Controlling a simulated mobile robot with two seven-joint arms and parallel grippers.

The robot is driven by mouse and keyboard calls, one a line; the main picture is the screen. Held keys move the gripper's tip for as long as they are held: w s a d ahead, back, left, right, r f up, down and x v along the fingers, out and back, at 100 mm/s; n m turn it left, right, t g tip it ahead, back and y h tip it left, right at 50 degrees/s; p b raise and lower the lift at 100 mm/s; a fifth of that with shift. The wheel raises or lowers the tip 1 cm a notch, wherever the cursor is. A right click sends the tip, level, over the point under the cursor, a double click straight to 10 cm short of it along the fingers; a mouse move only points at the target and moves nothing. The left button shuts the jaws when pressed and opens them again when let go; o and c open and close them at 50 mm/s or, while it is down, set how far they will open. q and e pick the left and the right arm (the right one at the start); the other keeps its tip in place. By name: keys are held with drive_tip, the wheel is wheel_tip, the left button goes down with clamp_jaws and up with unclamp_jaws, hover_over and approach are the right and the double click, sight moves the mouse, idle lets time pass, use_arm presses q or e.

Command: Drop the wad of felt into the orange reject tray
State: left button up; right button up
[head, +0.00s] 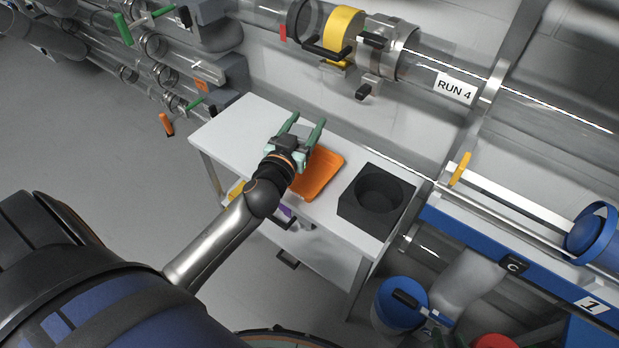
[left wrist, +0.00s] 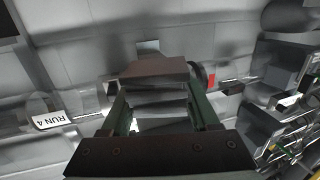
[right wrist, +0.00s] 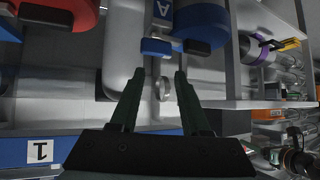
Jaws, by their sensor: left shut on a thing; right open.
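The orange reject tray (head: 324,174) lies on the white worktop. My left gripper (head: 306,121) is above the worktop in the head view, and its hand overlaps the tray's left side. Its green fingers stand apart, pointing to the back wall. In the left wrist view, a dark brownish block (left wrist: 152,72), apparently the wad of felt, sits between the fingers. I cannot make the wad out clearly in the head view. My right gripper (right wrist: 161,73) is open and empty in the right wrist view, well away from the tray.
A black block with a round well (head: 348,207) stands on the worktop right of the tray. A clear pipe with a yellow ring (head: 342,36) and a RUN 4 label (head: 455,88) runs behind. A blue-lidded tube (head: 402,297) is at lower right.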

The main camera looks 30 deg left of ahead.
use_arm(q)
wheel_tip(320, 180, down, 3)
drive_tip(key=shift+r+b, duration=0.1)
drive_tip(key=shift+b, duration=0.9)
use_arm(e)
drive_tip(key=w+r+n+t+y, duration=0.1)
drive_tip(key=w+r+t, duration=0.4)
drive_tip(key=r, duration=0.6)
drive_tip(key=shift+w+d+t, duration=0.15)
drive_tip(key=shift+w+t, duration=0.25)
drive_tip(key=shift+w, duration=0.15)
drive_tip(key=shift+r, duration=0.1)
use_arm(q)
drive_tip(key=o, duration=1.4)
drive_tip(key=shift+s, duration=0.1)
drive_tip(key=s+d, duration=0.2)
drive_tip(key=s, duration=1)
drive_tip(key=shift+d+r+b, duration=0.15)
drive_tip(key=shift+r+b, duration=0.1)
drive_tip(key=shift+b, duration=0.05)
use_arm(e)
drive_tip(key=shift+w+r+n+t+y, duration=0.15)
drive_tip(key=shift+r+n+t, duration=0.1)
drive_tip(key=shift+r, duration=0.4)
drive_tip(key=shift+w+r+n+t+y, duration=0.15)
drive_tip(key=shift+r+t, duration=0.1)
drive_tip(key=shift+r, duration=0.35)
